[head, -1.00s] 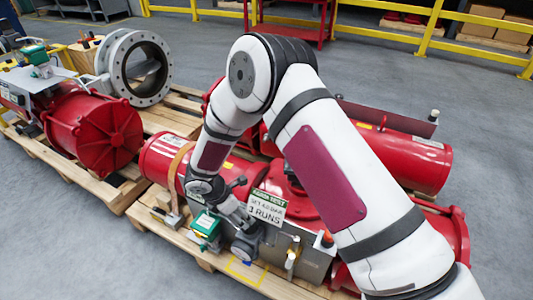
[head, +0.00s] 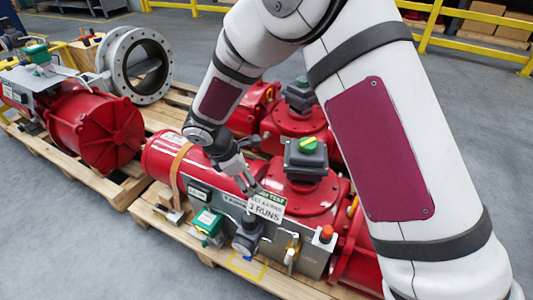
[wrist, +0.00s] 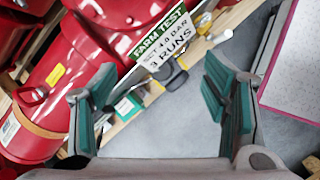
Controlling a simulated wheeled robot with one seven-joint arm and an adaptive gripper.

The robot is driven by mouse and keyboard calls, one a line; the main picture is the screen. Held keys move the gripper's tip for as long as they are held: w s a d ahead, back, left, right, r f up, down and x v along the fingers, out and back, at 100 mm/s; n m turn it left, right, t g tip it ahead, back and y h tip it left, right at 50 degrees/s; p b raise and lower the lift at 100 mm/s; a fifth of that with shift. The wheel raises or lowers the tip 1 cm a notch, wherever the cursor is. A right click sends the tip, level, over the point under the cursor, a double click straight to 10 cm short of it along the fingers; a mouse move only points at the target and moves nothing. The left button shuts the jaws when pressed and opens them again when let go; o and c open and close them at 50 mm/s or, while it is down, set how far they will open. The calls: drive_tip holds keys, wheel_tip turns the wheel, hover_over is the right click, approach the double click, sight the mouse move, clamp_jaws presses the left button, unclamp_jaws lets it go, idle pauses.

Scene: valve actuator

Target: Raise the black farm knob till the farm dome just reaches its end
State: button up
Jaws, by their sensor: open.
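A dark rounded part (head: 245,239), which looks like the black knob, sits on the front of the grey control panel; it also shows, partly behind the sign, in the wrist view (wrist: 178,80). The dome, with a green and yellow top (head: 307,146), stands on the red actuator; whether it is at its end cannot be told. My gripper (head: 247,178) is above the panel, up and back from the knob and left of the dome. In the wrist view its teal-padded fingers (wrist: 160,105) are wide apart with nothing between them.
The FARM TEST sign (head: 266,206) stands above the panel. A green-topped box (head: 208,224) is left of the knob; a pale-handled valve (head: 291,254) and an orange-red knob (head: 327,233) are right of it. Another red actuator with a dome (head: 300,94) stands behind. Floor in front is clear.

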drive_tip(key=s+d+r+m+p, duration=0.1)
drive_tip(key=d+r+m, duration=0.2)
drive_tip(key=r, duration=0.6)
drive_tip(key=shift+s+d, duration=0.2)
drive_tip(key=shift+d, duration=0.85)
drive_tip(key=s+d+r+m+p, duration=0.2)
drive_tip(key=s+d+r+m, duration=0.15)
drive_tip(key=r, duration=0.35)
drive_tip(key=s+d+r+m+y+p, duration=0.1)
drive_tip(key=s+d+r+m, duration=0.1)
drive_tip(key=s+d+r, duration=0.35)
drive_tip(key=s+d+r+m+p, duration=0.2)
drive_tip(key=s+d+r+m, duration=0.1)
drive_tip(key=r, duration=0.4)
drive_tip(key=s+d+r+m+t+y+p, duration=0.1)
drive_tip(key=s+r+m, duration=0.3)
drive_tip(key=s, duration=0.5)
drive_tip(key=s+d+r+m+y+p, duration=0.2)
drive_tip(key=s+d+r+m+p, duration=0.1)
drive_tip(key=s, duration=0.7)
wheel_tip(320, 180, up, 3)
drive_tip(key=shift+s+d+f+m+t+p, duration=0.3)
drive_tip(key=shift+m+p, duration=0.35)
drive_tip(key=shift+m, duration=0.6)
drive_tip(key=shift+w, duration=0.1)
